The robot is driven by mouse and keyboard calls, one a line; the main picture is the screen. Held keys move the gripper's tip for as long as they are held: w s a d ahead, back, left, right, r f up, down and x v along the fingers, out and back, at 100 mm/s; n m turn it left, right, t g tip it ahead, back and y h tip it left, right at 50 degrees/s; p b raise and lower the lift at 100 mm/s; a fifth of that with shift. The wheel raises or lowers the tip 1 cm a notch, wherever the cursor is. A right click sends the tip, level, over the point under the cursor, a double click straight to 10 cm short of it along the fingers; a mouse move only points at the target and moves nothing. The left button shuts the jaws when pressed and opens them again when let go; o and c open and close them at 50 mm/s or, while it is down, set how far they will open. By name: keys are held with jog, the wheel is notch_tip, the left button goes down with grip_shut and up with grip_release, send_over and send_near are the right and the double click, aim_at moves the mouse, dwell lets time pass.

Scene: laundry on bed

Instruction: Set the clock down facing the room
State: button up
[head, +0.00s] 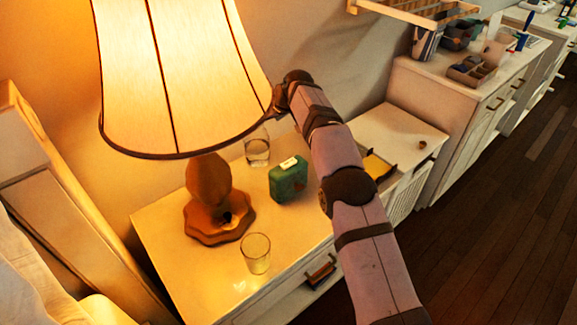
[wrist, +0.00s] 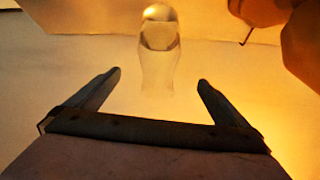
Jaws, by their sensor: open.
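A small green box-shaped object (head: 288,180) with a pale top stands upright on the nightstand (head: 165,228); it looks like the clock, but I cannot make out a dial or which way its face points. It stands apart from my gripper. In the head view my gripper is mostly hidden by the lampshade, at the end of my raised arm. In the wrist view my gripper (wrist: 160,88) is open, with nothing held between its fingers. A clear glass (wrist: 160,55) shows beyond the fingertips. The green object does not show clearly in the wrist view.
A lit lamp (head: 208,190) with a wide shade (head: 180,80) takes up the nightstand's back left. One glass (head: 257,150) stands behind the green object, another (head: 256,253) near the front edge. Some bare top lies between them. A lower cabinet with a yellow item (head: 377,167) is at right.

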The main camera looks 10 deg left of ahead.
aim_at(289, 162)
jog(key=s+d+f+g+h+p, duration=0.1)
jog(key=s+d+f+g+h, duration=0.1)
jog(key=s+d, duration=0.1)
jog(key=s+d+f+g+h+p, duration=0.2)
jog(key=s+d+f, duration=0.1)
jog(key=s, duration=0.1)
jog(key=s+d+f+n+g+h+p, duration=0.1)
jog(key=s+d+f+p, duration=0.1)
jog(key=s+d, duration=0.1)
jog(key=shift+s+d+f+g+h, duration=0.15)
jog(key=shift+s+f+g+h, duration=0.05)
jog(key=shift+s+g+h, duration=0.25)
jog(key=shift+f+p, duration=0.5)
jog(key=shift+f, duration=2.05)
jog(key=shift+c, duration=0.3)
jog(key=shift+r, duration=0.1)
jog(key=c, duration=1.1)
jog(key=shift+c, duration=0.2)
jog(key=shift+r, duration=0.15)
